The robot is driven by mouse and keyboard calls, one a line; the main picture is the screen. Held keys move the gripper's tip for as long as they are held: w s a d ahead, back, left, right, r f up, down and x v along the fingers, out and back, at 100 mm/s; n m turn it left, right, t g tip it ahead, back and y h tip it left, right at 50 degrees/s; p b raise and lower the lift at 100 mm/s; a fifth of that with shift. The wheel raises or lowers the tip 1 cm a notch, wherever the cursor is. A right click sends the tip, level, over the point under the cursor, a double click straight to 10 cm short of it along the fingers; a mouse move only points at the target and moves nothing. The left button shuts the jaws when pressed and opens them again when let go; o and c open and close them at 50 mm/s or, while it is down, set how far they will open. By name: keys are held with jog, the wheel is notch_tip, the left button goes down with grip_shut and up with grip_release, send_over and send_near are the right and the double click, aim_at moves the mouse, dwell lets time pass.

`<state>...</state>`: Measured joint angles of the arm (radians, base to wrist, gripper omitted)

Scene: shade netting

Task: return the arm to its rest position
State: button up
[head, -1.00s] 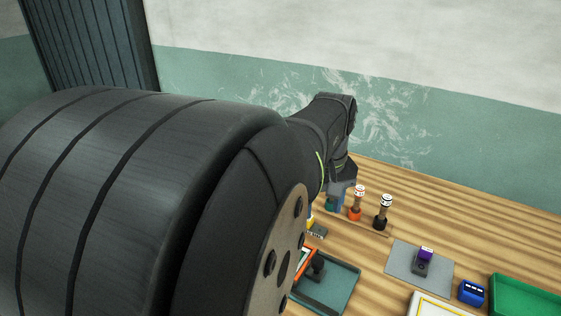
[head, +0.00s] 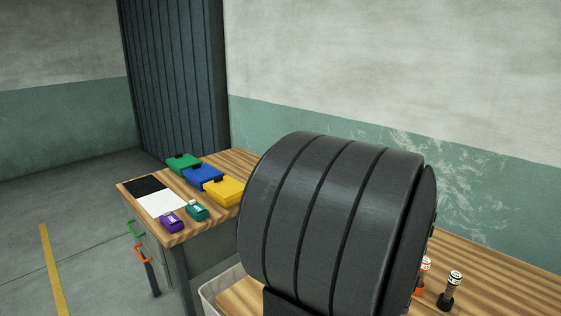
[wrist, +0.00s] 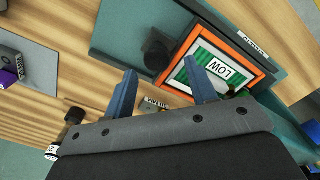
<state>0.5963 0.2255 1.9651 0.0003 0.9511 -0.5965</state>
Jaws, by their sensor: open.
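My arm (head: 330,225) fills the middle of the head view as a large dark ribbed link and hides much of the bench behind it. The plate lies at a teal tray (wrist: 125,30) with a black knob (wrist: 157,55).
A wooden side table at left carries green (head: 182,163), blue (head: 203,177) and yellow (head: 224,191) boxes, plus a purple (head: 171,222) and a teal stamp (head: 196,211). A pale bin (head: 212,301) stands beside it. A black-based stamp (head: 449,290) stands at right.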

jog(key=shift+f, duration=1.35)
